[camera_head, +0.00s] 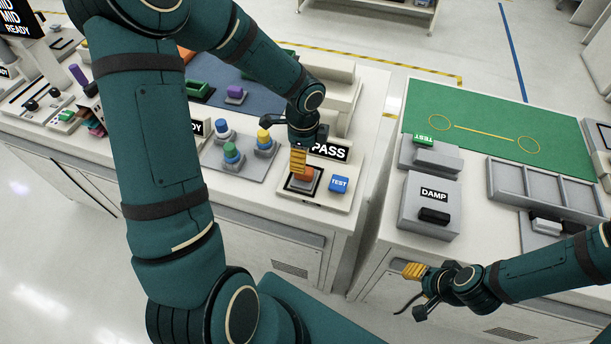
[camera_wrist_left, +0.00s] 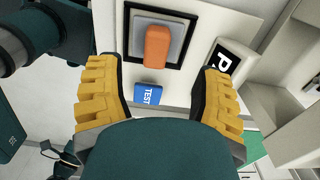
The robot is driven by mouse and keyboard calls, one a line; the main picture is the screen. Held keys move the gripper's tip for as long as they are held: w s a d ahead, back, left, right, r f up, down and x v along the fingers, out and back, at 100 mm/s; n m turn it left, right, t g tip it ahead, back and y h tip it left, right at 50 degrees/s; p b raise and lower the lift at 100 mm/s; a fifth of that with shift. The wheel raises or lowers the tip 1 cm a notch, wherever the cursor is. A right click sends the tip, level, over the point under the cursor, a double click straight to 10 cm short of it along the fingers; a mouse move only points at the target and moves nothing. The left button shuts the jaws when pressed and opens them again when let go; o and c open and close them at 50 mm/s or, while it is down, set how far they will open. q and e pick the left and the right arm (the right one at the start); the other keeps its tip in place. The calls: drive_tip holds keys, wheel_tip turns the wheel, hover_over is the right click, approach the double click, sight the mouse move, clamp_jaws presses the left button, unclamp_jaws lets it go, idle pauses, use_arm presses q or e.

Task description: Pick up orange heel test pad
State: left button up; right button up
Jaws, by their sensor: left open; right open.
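The orange heel test pad (camera_wrist_left: 158,46) lies on a grey square plate with a black frame (camera_wrist_left: 186,20). In the head view the pad (camera_head: 307,175) shows just below my left gripper (camera_head: 299,160), which partly hides it. My left gripper is open. In the left wrist view its yellow ribbed fingers (camera_wrist_left: 160,95) stand wide apart on either side, with the pad ahead between them and not touched. My right gripper (camera_head: 413,271) is open and empty at the front of the right-hand bench.
A blue TEST button (camera_head: 339,184) sits right of the pad, and a PASS display (camera_head: 328,150) stands behind it. Coloured knobs (camera_head: 232,152) stand on a grey plate to the left. A grey DAMP box (camera_head: 432,200) is on the right bench, across a gap.

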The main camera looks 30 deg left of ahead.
sight(304, 174)
use_arm(q)
wheel_tip(304, 174, down, 8)
drive_tip(key=shift+s+d+r+b, duration=0.15)
drive_tip(key=shift+r+b, duration=0.05)
drive_tip(key=shift+b, duration=0.6)
clamp_jaws()
